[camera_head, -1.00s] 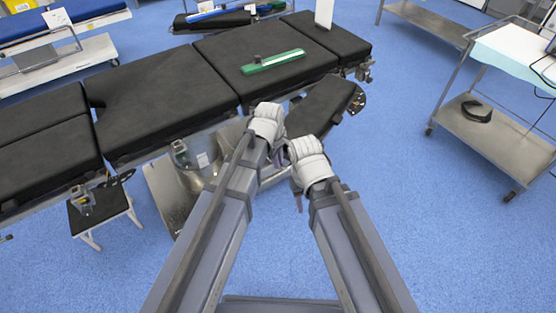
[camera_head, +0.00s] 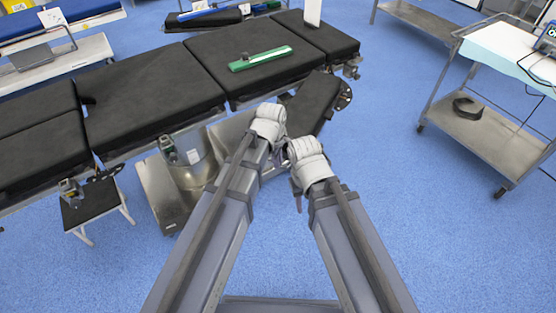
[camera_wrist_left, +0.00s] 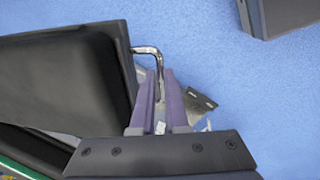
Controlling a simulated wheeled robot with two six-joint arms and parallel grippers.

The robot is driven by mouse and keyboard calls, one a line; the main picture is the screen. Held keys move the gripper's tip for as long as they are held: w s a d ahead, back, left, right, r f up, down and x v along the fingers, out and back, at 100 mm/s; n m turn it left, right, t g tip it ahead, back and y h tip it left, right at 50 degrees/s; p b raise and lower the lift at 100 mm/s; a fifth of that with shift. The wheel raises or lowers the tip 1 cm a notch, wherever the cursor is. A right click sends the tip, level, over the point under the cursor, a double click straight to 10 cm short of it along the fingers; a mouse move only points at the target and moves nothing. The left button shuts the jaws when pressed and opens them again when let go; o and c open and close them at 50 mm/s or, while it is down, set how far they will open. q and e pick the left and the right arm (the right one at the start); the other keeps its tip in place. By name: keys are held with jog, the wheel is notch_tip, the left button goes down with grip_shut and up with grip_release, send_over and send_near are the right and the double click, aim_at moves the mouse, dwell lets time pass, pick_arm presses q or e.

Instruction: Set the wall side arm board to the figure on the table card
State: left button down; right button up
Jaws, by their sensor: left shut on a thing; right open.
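My left gripper (camera_wrist_left: 161,85) is shut on that handle; in the head view this gripper (camera_head: 279,152) is at the board's near end. My right gripper (camera_head: 297,187) is beside it, open, its fingers mostly hidden. A white card (camera_head: 313,12) stands on the table's right end; its figure is unreadable here.

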pick_arm(q)
jog(key=c, duration=0.9)
grip_release()
jog(key=shift+r, duration=0.15)
jog(key=r+p, duration=0.2)
jog(key=s+r+p, duration=0.1)
jog(key=r+p, duration=0.4)
jog(key=shift+s+a+r+p, duration=0.15)
jog(key=shift+a+r+p, duration=0.05)
jog(key=shift+a+p, duration=0.1)
jog(key=s+a+m+g, duration=0.1)
jog(key=s+a+m, duration=0.7)
jog(key=a+m, duration=0.55)
jog(key=s+d+r+m+p, duration=0.1)
jog(key=s+d+r+p, duration=0.1)
jog(key=d, duration=0.1)
jog(key=s+d+r+m+y+p, duration=0.1)
jog(key=s+d+r+p, duration=0.1)
jog(key=d, duration=0.2)
jog(key=s+d+r+m+g+y+p, duration=0.1)
jog(key=s+d+r+p, duration=0.1)
jog(key=d, duration=0.2)
jog(key=shift+m, duration=0.35)
